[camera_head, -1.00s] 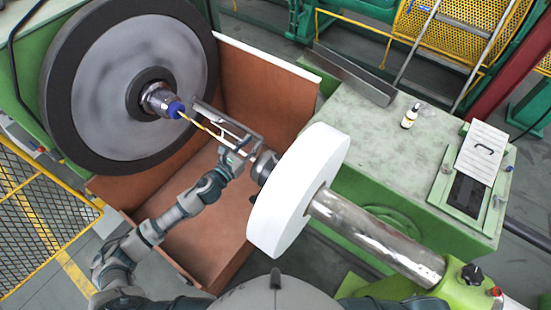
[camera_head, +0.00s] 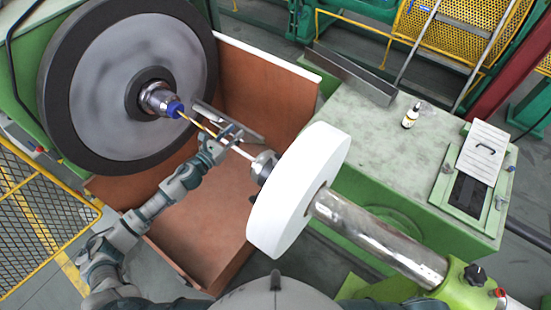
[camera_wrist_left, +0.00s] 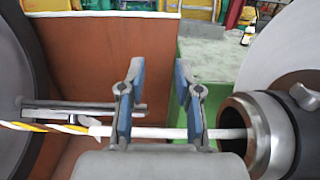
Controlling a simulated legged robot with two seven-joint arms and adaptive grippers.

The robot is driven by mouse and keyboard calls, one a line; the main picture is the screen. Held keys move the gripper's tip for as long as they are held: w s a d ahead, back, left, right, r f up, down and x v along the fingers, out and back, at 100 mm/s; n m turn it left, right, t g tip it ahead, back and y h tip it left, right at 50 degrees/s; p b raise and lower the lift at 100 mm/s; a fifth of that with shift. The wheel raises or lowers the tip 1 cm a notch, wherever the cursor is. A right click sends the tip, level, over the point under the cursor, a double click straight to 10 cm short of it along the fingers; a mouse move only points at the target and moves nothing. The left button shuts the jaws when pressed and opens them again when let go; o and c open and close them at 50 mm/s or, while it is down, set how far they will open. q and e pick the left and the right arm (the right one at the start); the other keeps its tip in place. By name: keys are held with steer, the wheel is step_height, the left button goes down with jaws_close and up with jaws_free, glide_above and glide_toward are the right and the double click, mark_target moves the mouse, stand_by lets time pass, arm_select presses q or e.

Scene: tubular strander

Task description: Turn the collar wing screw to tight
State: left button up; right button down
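The steel collar (camera_wrist_left: 272,135) with its dark ring sits at the right of the left wrist view. A grey wing screw (camera_wrist_left: 304,97) stands out from its upper side. In the head view the collar (camera_head: 263,166) is small beside the white disc, and I cannot make out the screw's wings. My left gripper (camera_head: 229,132) is to the left of the collar, apart from it. In the left wrist view its blue-padded fingers (camera_wrist_left: 158,92) are spread. A white rod (camera_wrist_left: 160,133) crosses between the lower parts of the fingers; contact is unclear. My right gripper is not in view.
A yellow-striped strand (camera_wrist_left: 50,128) runs from the blue nozzle (camera_head: 175,109) on the large grey wheel (camera_head: 100,75). A grey bar (camera_head: 250,135) lies close by my left gripper. The white disc (camera_head: 290,205) blocks the collar's right side. The brown trough (camera_head: 195,245) is open below.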

arm_select(q)
steer(key=shift+w+a, duration=0.65)
steer(key=shift+a, duration=0.2)
steer(key=shift+s, duration=0.1)
steer(key=v, duration=1.2)
